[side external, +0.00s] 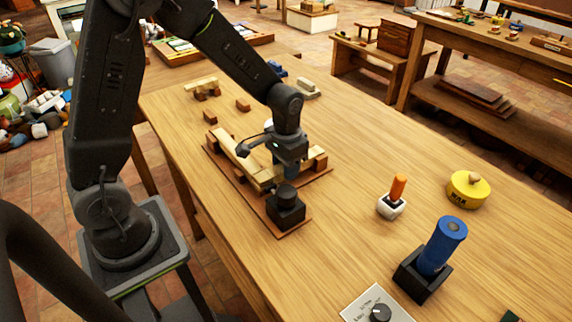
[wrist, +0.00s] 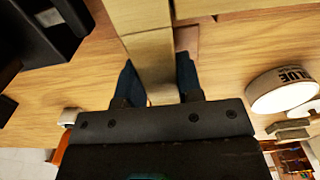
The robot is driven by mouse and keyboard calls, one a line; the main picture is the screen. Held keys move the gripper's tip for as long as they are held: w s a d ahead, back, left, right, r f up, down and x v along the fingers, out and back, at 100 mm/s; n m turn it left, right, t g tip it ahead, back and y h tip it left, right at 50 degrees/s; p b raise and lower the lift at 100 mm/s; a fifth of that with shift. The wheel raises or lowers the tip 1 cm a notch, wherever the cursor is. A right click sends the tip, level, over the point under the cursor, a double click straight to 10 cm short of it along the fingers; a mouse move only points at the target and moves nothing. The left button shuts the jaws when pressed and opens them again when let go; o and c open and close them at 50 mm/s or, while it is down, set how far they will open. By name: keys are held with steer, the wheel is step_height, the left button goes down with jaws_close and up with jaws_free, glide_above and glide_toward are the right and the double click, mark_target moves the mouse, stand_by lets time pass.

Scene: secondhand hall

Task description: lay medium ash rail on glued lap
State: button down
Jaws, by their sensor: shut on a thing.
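My gripper (wrist: 158,82) is shut on a pale wooden rail (wrist: 150,58), which I take to be the medium ash rail; a blue finger lies on each side of it. In the wrist view the rail's far end meets another pale piece (wrist: 140,14) at a straight seam. I cannot tell whether they touch or overlap, and no glue is distinguishable. In the side view my gripper (side external: 288,172) is low over the reddish-brown board (side external: 292,232), at the near end of a long pale rail (side external: 232,148). My gripper partly hides the joint there.
A black block (side external: 286,207) stands on the board close to my gripper. Brown blocks (side external: 319,160) stand along the board. Right are an orange-handled tool (side external: 398,188), yellow tin (side external: 468,190) and blue cylinder (side external: 443,245). Pale sticks (side external: 201,86) lie at the back. The table's middle right is clear.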

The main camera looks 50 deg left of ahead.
steer(key=c, duration=0.7)
jaws_free()
step_height(320, 180, up, 13)
steer(key=s+d+r+t, duration=0.1)
steer(key=s+r+t, duration=0.1)
steer(key=s, duration=0.6)
steer(key=s+d+r+t, duration=0.1)
steer(key=s+r+t, duration=0.2)
steer(key=s, duration=0.5)
steer(key=shift+s+d+r+t, duration=0.25)
steer(key=shift+d+r+t, duration=0.1)
steer(key=shift+r, duration=0.15)
